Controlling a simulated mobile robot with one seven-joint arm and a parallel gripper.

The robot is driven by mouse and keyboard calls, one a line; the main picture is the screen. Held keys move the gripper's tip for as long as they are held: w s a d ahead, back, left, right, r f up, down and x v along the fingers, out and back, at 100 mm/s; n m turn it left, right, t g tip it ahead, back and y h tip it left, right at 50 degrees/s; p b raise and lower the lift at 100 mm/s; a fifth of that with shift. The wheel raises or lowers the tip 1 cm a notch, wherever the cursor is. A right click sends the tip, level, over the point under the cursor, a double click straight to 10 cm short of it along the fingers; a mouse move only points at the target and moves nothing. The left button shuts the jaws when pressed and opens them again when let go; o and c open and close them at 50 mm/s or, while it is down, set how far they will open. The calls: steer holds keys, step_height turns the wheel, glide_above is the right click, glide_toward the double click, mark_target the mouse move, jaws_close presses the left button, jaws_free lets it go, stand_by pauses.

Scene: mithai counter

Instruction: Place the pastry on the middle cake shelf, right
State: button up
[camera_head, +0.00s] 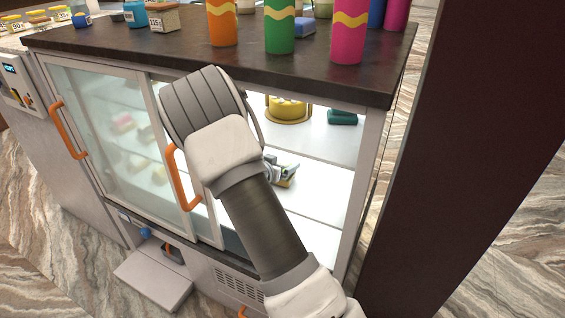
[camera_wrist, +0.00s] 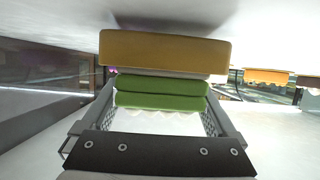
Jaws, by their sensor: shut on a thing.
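The pastry (camera_wrist: 165,52) is a layered block with a golden-brown slab, a pale layer and green layers in the wrist view. My gripper (camera_wrist: 160,98) is shut on it, with one finger along each side of the green part. In the head view, my gripper (camera_head: 281,168) is inside the open right part of the glass cabinet, and a small bit of the pastry (camera_head: 286,182) shows beside it. The middle cake shelf (camera_head: 318,192) appears as a white surface around the gripper. My arm covers much of the opening. I cannot tell whether the pastry touches the shelf.
A yellow cake (camera_head: 287,109) and a teal object (camera_head: 343,117) stand on the shelf above. The sliding glass door (camera_head: 120,135) with an orange handle (camera_head: 183,178) is left of my arm. The dark countertop (camera_head: 345,80) overhangs the opening and holds colourful cups.

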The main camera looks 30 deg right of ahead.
steer(key=shift+f, duration=0.4)
steer(key=o, duration=1.2)
